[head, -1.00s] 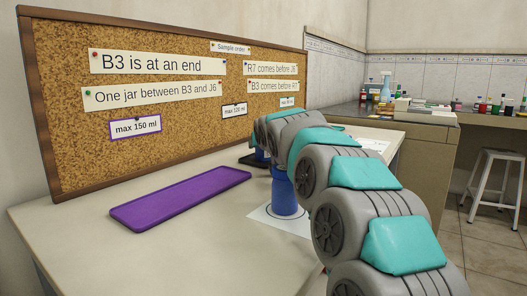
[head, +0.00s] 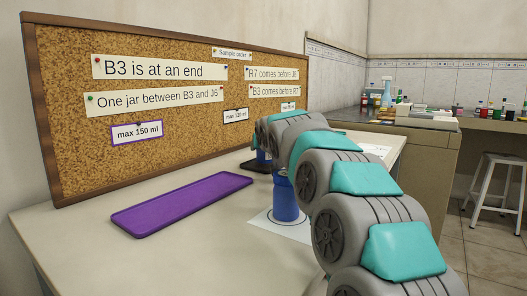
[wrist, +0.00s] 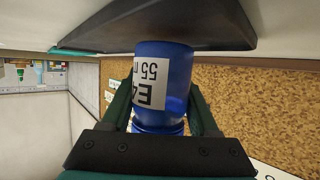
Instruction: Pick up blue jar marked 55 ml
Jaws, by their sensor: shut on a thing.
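A blue jar (wrist: 175,68) with a white label reading E4 and 55 fills the middle of the wrist view, where the label appears upside down. My gripper (wrist: 163,90) has a finger on each side of this jar and is shut on it. The jar's base is against or just over a dark tray (wrist: 215,28); I cannot tell whether they touch. In the head view a sliver of blue jar (head: 262,155) shows by the dark tray (head: 250,164), behind my arm, which hides the gripper.
Another blue jar (head: 285,202) stands on a white sheet (head: 262,221) with a circle, close beside my arm. An empty purple tray (head: 182,203) lies to the left. A cork board (head: 75,140) with notes stands behind. The table's front left is clear.

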